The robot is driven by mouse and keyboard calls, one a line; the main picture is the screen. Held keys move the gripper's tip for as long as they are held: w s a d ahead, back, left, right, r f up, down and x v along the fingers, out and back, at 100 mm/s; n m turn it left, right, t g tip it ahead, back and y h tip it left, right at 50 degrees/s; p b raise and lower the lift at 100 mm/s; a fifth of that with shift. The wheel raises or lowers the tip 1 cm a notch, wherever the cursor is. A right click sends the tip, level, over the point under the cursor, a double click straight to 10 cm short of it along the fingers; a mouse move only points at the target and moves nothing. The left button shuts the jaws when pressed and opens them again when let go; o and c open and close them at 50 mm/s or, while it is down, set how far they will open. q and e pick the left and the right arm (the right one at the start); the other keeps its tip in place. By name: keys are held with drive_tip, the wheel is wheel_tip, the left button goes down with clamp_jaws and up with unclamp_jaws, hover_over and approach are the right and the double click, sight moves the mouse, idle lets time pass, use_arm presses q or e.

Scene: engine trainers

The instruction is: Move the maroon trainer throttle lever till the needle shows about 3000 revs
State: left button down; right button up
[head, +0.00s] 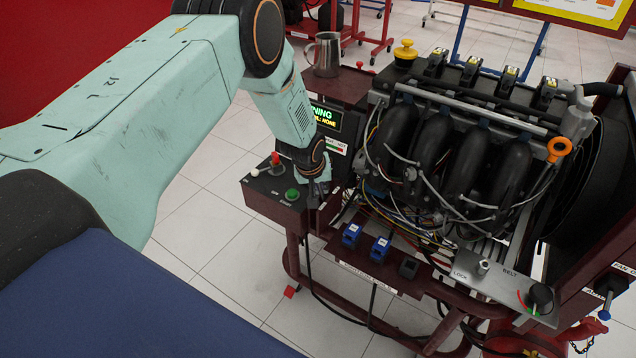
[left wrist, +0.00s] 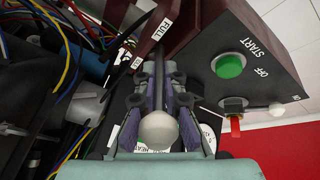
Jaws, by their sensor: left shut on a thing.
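The maroon engine trainer (head: 262,205) stands ahead of me with its control box on the left. My left gripper (head: 318,186) is at the right side of that box, beside the green button (head: 292,195). In the left wrist view my left gripper (left wrist: 158,100) is shut around the throttle lever, whose pale ball knob (left wrist: 158,131) shows between the fingers. A "FULL" label (left wrist: 162,29) is just beyond the fingertips. No rev needle can be seen in either view; my arm covers part of the panel. My right gripper is not in view.
A lit display (head: 325,118) stands behind my wrist, partly covered. A red switch (head: 276,158) and a white knob (head: 255,172) are on the box. A metal jug (head: 327,55) stands on top. Engine wiring (head: 395,215) lies close right of the gripper. Tiled floor is clear at left.

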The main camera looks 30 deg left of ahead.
use_arm(q)
drive_tip(key=shift+s+d+t+p, duration=0.15)
drive_tip(key=shift+s+t+p, duration=0.15)
drive_tip(key=shift+p, duration=0.95)
drive_tip(key=shift+s+f+t+p, duration=0.1)
drive_tip(key=shift+t+p, duration=0.3)
drive_tip(key=shift+p, duration=0.15)
drive_tip(key=shift+s+a+f+t+b, duration=0.15)
drive_tip(key=shift+s+f+t+b, duration=0.25)
drive_tip(key=shift+t, duration=0.55)
drive_tip(key=shift+s+a+f+t+b, duration=0.1)
drive_tip(key=shift+s+f+t+b, duration=0.1)
drive_tip(key=shift+s+t+b, duration=0.6)
drive_tip(key=shift+w+t, duration=0.25)
drive_tip(key=shift+t, duration=0.1)
drive_tip(key=c, duration=1.4)
unclamp_jaws()
drive_tip(key=shift+c, duration=0.2)
